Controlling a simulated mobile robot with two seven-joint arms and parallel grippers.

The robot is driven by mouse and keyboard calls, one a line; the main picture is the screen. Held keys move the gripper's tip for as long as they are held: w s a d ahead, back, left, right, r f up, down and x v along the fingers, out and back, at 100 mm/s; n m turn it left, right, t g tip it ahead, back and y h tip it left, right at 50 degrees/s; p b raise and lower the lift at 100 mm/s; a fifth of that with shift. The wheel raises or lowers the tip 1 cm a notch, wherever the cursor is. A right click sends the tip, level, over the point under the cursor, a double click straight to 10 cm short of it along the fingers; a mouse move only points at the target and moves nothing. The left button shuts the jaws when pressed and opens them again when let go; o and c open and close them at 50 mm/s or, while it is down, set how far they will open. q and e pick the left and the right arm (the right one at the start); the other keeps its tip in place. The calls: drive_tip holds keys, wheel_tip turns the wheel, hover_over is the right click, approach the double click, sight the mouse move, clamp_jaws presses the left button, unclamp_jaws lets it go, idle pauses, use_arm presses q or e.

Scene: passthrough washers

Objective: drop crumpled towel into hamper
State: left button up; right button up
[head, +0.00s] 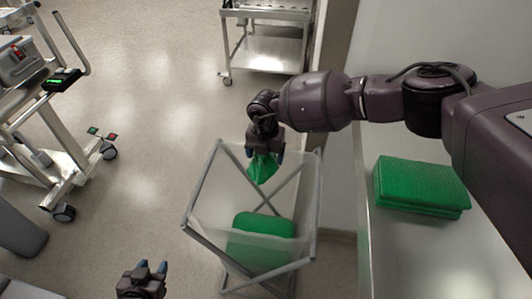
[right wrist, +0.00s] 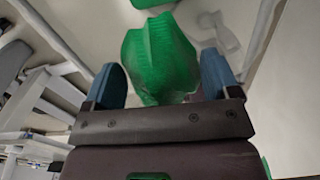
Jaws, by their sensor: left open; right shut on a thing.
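My right gripper (head: 264,152) is above the hamper, near its back rim, and holds a crumpled green towel (head: 262,169). The towel hangs down from the fingers; in the right wrist view the green towel (right wrist: 160,60) sits between the blue fingertips. The hamper (head: 203,226) has a grey folding frame and translucent walls and stands on the floor beside the counter. Another green cloth (head: 262,238) shows low in the hamper. My left gripper (head: 151,268) is open and empty at the bottom of the head view, left of the hamper.
A stack of folded green towels (head: 420,186) lies on the counter (head: 385,255) at the right. A metal cart (head: 265,52) stands at the back. A wheeled medical stand (head: 65,165) is at the left. Floor between them is clear.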

sight(265, 163)
drive_tip(key=shift+f+b, duration=1)
drive_tip(key=shift+f, duration=2)
drive_tip(key=o, duration=0.8)
drive_tip(key=shift+r, duration=0.15)
wheel_tip(265, 163, up, 11)
drive_tip(key=shift+f+b, duration=0.2)
drive_tip(key=shift+b, duration=0.15)
